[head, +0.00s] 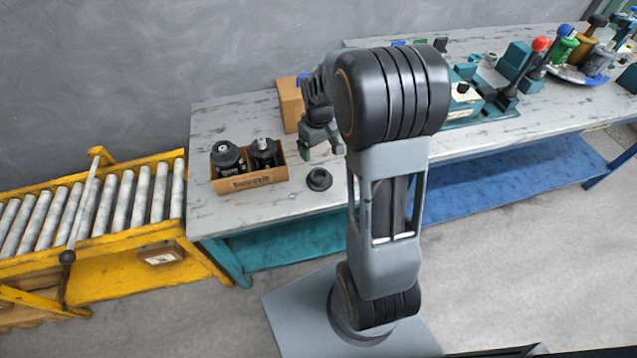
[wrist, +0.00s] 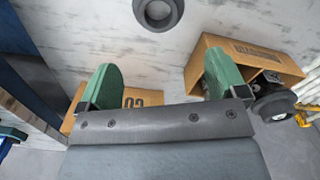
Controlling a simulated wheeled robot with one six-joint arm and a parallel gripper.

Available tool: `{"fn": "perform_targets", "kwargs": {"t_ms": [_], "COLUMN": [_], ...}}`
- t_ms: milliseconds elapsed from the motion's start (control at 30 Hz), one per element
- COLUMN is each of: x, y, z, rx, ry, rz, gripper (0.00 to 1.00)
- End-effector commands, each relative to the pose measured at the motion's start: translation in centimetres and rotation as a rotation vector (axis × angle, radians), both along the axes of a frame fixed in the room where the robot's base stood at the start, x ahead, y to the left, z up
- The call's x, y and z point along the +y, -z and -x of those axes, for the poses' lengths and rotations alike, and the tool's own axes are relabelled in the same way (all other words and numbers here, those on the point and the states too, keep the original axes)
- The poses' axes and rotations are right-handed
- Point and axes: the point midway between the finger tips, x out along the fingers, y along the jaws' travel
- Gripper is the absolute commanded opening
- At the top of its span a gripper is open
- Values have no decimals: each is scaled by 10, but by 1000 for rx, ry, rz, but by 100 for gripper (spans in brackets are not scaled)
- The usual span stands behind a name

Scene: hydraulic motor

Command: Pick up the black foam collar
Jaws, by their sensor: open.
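The black foam collar (head: 318,179) is a short dark ring lying on the worktable, right of the open cardboard box. In the wrist view the collar (wrist: 158,12) is at the top edge, partly cut off, beyond my fingertips. My gripper (head: 322,150) is above the table, close behind the collar in the head view. In the wrist view its two green fingers (wrist: 160,82) are wide apart with nothing between them. The gripper is not touching the collar.
An open cardboard box (head: 251,183) holds two black motor parts, left of the collar. A taller carton (head: 290,104) stands behind my gripper. A yellow roller conveyor (head: 98,208) adjoins the table at left. Tools and a teal fixture (head: 487,103) occupy the right part of the table.

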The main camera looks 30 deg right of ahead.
Motion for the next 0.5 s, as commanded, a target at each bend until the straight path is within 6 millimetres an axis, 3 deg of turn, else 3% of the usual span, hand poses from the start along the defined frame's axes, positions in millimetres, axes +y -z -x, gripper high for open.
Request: {"fn": "perform_targets", "kwargs": {"t_ms": [200,500], "x": [-2,-2], "y": [45,80], "z": [-1,-1], "rx": [11,6], "ry": [-3,-2], "rz": [-2,-2], "gripper": [91,91]}}
